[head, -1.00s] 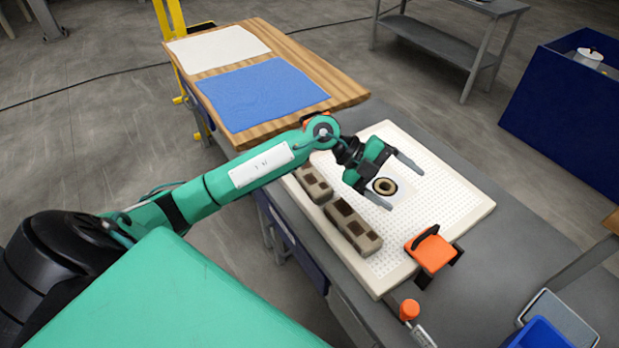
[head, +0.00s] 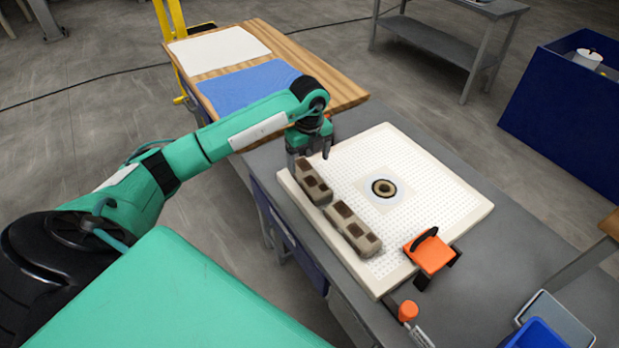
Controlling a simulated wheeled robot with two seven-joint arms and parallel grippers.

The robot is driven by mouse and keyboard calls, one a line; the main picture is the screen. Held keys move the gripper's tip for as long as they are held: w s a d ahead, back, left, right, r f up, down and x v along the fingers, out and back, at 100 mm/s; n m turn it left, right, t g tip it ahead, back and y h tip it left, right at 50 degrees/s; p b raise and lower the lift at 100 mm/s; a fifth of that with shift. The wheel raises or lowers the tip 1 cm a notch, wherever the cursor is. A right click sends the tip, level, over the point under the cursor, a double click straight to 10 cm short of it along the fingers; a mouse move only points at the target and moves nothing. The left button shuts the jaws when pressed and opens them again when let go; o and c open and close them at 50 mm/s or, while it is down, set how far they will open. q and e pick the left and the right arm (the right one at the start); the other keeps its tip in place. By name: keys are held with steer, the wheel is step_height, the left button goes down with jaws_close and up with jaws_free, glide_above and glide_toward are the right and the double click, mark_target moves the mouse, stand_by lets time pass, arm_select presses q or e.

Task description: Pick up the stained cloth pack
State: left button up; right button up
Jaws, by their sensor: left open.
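Two grey-brown packs with dark square stains lie end to end along the left edge of a white perforated plate (head: 440,190). One is the far pack (head: 315,184), the other the near pack (head: 353,229). Which of them is the stained cloth pack I cannot tell for sure. My left gripper (head: 309,160) is open and points down at the far end of the far pack. Its fingers appear on either side of that end; contact cannot be made out. The gripper partly hides this end. My right gripper is not in view.
A round ring (head: 384,188) sits mid-plate. An orange clamp (head: 431,252) holds the near right edge. An orange-handled tool (head: 408,310) lies in front. Behind is a wooden table (head: 335,85) with white (head: 222,48) and blue cloths (head: 235,88). A blue bin (head: 570,125) stands right.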

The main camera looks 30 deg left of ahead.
mark_target(310, 175)
arm_select(q)
step_height(310, 175, down, 2)
steer(key=shift+f+p, duration=0.5)
steer(key=shift+f, duration=0.05)
step_height(310, 175, down, 4)
steer(key=shift+w+r+p, duration=0.15)
steer(key=shift+p, duration=0.5)
steer(key=shift+f, duration=0.4)
steer(key=shift+c, duration=0.2)
steer(key=c, duration=1.1)
